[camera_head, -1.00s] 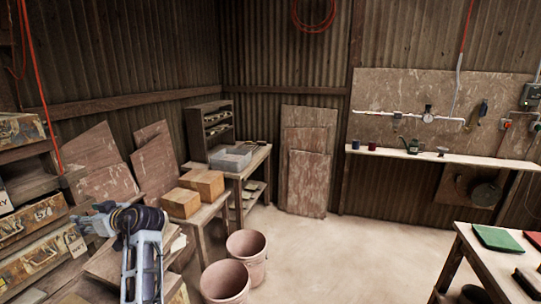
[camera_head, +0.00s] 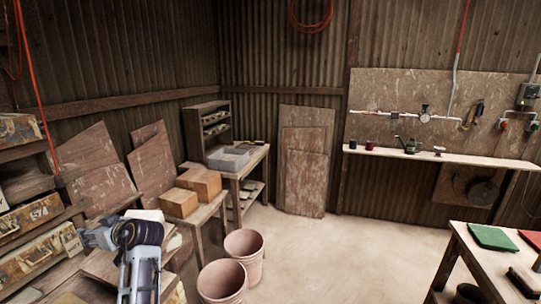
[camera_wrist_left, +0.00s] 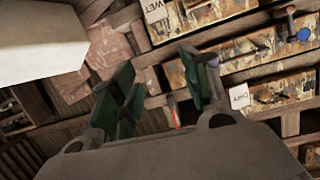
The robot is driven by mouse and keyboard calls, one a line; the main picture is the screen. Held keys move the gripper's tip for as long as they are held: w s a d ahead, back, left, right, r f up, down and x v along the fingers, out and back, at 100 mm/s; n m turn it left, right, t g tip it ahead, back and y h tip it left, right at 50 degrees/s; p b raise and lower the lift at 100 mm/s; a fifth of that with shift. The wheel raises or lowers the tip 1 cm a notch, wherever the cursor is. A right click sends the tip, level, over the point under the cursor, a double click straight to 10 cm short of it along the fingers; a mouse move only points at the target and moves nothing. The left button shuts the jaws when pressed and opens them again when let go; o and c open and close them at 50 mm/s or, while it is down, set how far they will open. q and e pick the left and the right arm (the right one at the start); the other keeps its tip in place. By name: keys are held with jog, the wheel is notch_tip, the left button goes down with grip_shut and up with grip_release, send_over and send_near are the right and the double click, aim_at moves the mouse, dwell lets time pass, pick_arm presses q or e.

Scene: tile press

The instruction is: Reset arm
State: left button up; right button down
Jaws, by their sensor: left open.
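My left gripper (camera_head: 97,237) is at the lower left in the head view, at the end of my raised forearm and in front of the wooden shelf rack (camera_head: 40,245). In the left wrist view its green-padded fingers (camera_wrist_left: 166,80) stand apart with nothing between them. The rack shows behind the fingers, with a "WET" label (camera_wrist_left: 156,11) and a "DRY" label (camera_wrist_left: 239,96). No contact with the rack can be made out. My right gripper is not in view.
Two cardboard-coloured blocks (camera_head: 190,192) sit on a low bench beside my left arm. Two pinkish buckets (camera_head: 222,281) stand on the floor. A table (camera_head: 470,250) with green and red pads is at right. The middle floor (camera_head: 340,255) is clear.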

pick_arm(q)
jog(key=s+d+f+m+t+h, duration=0.1)
jog(key=s+d+f+m+h, duration=0.35)
jog(key=d+f, duration=0.35)
jog(key=s+d+f+m+h, duration=0.3)
jog(key=s+d+f+m, duration=0.15)
jog(key=f, duration=0.65)
jog(key=s+d+f+m+g+h, duration=0.1)
jog(key=s+d+f+m+h, duration=0.25)
jog(key=s+d, duration=0.45)
jog(key=s+d+f+m+g+h, duration=0.2)
jog(key=s+d+f+m+h, duration=0.15)
jog(key=s+d, duration=0.4)
jog(key=s+f+g, duration=0.1)
jog(key=s+f, duration=0.1)
jog(key=f, duration=1.5)
jog(key=s+f, duration=0.2)
jog(key=f, duration=1.6)
jog(key=s+a+f, duration=0.2)
jog(key=s+f, duration=0.7)
jog(key=s, duration=0.1)
jog(key=s+a+f+g, duration=0.1)
jog(key=s+a+f, duration=0.1)
jog(key=s+f, duration=0.7)
jog(key=shift+s+a+f+n+y, duration=0.15)
jog(key=shift+s+f+n+y, duration=0.2)
jog(key=shift+s, duration=0.9)
